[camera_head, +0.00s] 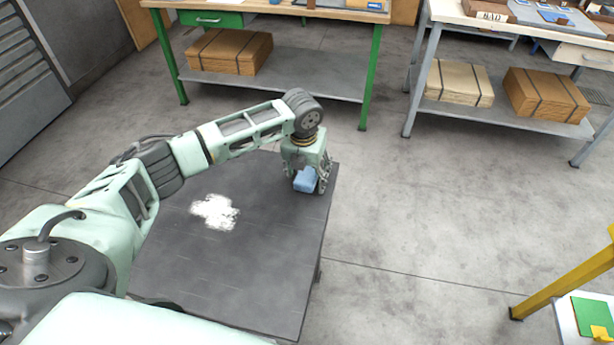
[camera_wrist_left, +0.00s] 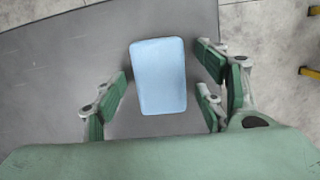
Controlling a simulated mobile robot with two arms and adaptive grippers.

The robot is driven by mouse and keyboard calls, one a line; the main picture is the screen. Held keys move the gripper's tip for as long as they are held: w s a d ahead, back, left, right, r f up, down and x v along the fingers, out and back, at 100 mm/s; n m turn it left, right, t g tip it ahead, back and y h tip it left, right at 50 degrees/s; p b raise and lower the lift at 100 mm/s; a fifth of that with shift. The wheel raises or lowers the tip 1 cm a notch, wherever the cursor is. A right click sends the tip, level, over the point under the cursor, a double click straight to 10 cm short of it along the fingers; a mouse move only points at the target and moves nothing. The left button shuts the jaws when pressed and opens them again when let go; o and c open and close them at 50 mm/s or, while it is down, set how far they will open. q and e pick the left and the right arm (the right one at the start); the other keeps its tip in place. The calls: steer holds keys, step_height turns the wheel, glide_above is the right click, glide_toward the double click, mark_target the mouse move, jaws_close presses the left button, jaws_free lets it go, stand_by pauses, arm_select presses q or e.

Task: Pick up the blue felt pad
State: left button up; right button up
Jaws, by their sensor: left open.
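The blue felt pad (camera_head: 305,181) is at the far right corner area of the dark table (camera_head: 235,268). My left gripper (camera_head: 308,186) is over it, pointing down. In the left wrist view the blue felt pad (camera_wrist_left: 158,76) lies between the open fingers of my left gripper (camera_wrist_left: 163,88), with a gap on each side. The fingers do not appear to touch it. Whether the pad rests on the table top or sits slightly above it is hard to tell. My right gripper is not in view.
A white powdery patch (camera_head: 215,211) marks the table top left of the pad. Workbenches with green (camera_head: 373,75) and grey (camera_head: 414,83) legs stand at the back, with strapped bundles on their lower shelves. A yellow frame (camera_head: 562,283) is at right. Floor between is clear.

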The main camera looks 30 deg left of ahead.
mark_target(311, 173)
arm_select(q)
steer(key=c, duration=1.2)
steer(key=shift+r+b, duration=0.4)
steer(key=r, duration=0.2)
steer(key=d+r, duration=0.1)
steer(key=r, duration=0.1)
steer(key=shift+w+r, duration=0.1)
steer(key=shift+r, duration=0.05)
steer(key=d+r, duration=0.2)
steer(key=d, duration=0.1)
steer(key=w+d+r, duration=0.1)
steer(key=d+r, duration=0.1)
steer(key=d, duration=0.2)
steer(key=d+r+b, duration=0.1)
steer(key=d+r, duration=0.1)
steer(key=d, duration=0.1)
steer(key=shift+w+d+r, duration=0.2)
steer(key=shift+d, duration=0.1)
